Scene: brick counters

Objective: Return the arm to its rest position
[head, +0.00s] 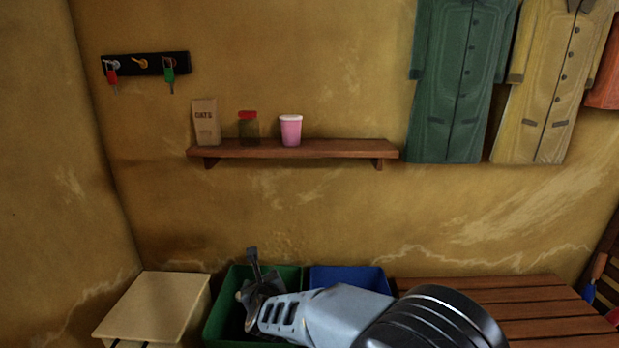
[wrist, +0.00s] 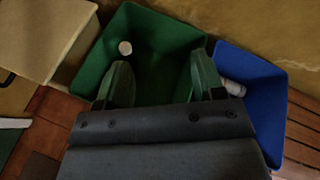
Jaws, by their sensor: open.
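My arm reaches out low over two bins in the head view. My gripper (head: 255,270) is above the green bin (head: 218,315). In the wrist view my gripper (wrist: 160,76) has its two fingers spread apart with nothing between them, over the open green bin (wrist: 178,27). A small white round thing (wrist: 125,47) lies inside the green bin. The blue bin (wrist: 262,110) stands beside it on the right, with a pale cylindrical thing (wrist: 233,88) in it, partly hidden by my gripper.
A cream cabinet (head: 158,302) stands left of the bins, and a slatted wooden bench (head: 490,298) stands to the right. A wall shelf (head: 300,150) holds a paper bag (head: 206,120), a red-lidded jar (head: 248,128) and a pink cup (head: 290,130). Coats (head: 462,80) hang at the right.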

